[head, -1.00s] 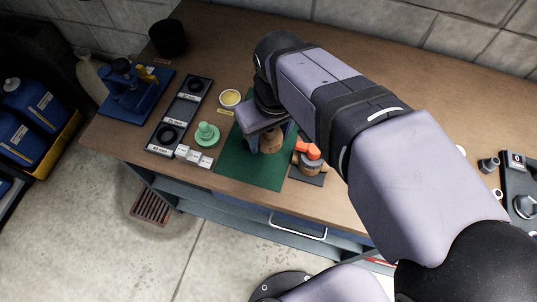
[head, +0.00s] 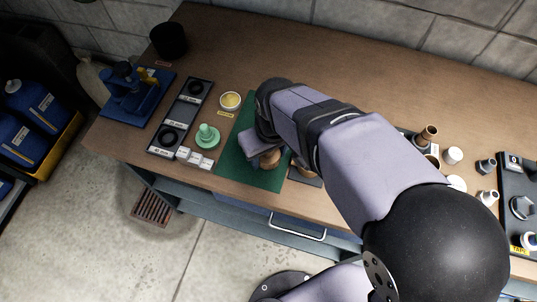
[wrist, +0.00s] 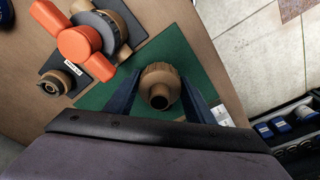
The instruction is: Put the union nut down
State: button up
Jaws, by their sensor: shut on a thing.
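The brown union nut (wrist: 160,84) sits between the blue fingers of my gripper (wrist: 160,92) in the wrist view, its round opening facing the camera. My gripper is shut on it. In the head view the nut (head: 271,160) shows below my wrist, over the green mat (head: 232,166). I cannot tell whether it touches the mat, which also spreads around it in the wrist view (wrist: 95,98).
An orange-handled valve (wrist: 80,43) stands beside the mat in the wrist view, with a small brown fitting (wrist: 62,84) nearby. A green stepped piece (head: 207,136), white blocks (head: 193,158) and a yellow-filled dish (head: 230,100) stand left of the mat. Several fittings stand at right.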

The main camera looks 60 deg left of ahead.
aim_at(270, 164)
jog(key=shift+f, duration=1.2)
jog(key=shift+f, duration=0.35)
jog(key=shift+f, duration=0.1)
jog(key=shift+d+f, duration=0.2)
jog(key=shift+d, duration=0.05)
jog(key=o, duration=0.9)
jog(key=shift+d+f, duration=0.1)
jog(key=shift+f, duration=0.05)
jog(key=shift+c, duration=0.2)
jog(key=shift+r, duration=0.6)
jog(key=r, duration=0.8)
jog(key=r+b, duration=0.1)
jog(key=r, duration=0.3)
jog(key=shift+d+r, duration=0.15)
jog(key=shift+d, duration=0.25)
